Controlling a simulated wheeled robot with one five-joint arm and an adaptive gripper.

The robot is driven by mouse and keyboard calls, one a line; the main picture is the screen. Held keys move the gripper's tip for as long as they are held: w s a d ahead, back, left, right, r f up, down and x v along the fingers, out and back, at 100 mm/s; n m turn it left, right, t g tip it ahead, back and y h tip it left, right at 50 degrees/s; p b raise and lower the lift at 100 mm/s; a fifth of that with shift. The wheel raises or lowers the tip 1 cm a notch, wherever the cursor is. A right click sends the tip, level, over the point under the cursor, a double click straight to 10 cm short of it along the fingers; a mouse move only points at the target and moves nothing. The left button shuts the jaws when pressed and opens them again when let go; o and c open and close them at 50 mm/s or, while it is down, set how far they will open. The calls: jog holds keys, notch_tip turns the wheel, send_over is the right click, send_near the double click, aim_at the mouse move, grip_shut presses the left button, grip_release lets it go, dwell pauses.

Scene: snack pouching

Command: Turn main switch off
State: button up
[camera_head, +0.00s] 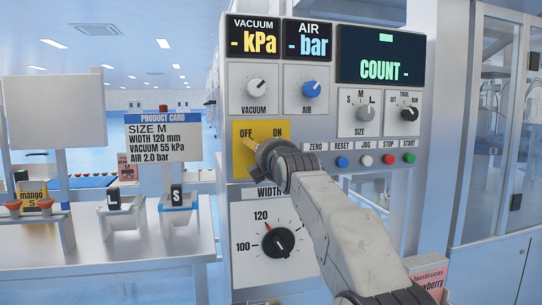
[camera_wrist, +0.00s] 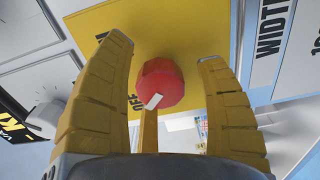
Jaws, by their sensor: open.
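The main switch is a red knob (camera_wrist: 161,84) on a yellow plate (camera_head: 240,130) marked OFF at left and ON at right. My gripper (camera_head: 256,152) is in front of this plate and hides the knob in the head view. In the wrist view, my open yellow fingers (camera_wrist: 165,95) stand on either side of the knob, with gaps showing. A white mark on the knob sits at its lower edge, on the side of the OFF lettering. The VACUUM, AIR and COUNT displays show dashes.
Below the plate is the WIDTH dial (camera_head: 270,242). Right of it is a row of buttons, including the red STOP button (camera_head: 387,159). VACUUM (camera_head: 255,85) and AIR (camera_head: 311,89) knobs are above. A product card (camera_head: 162,138) stands at left.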

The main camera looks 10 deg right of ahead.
jog(key=s, duration=1.1)
jog(key=shift+s, duration=0.4)
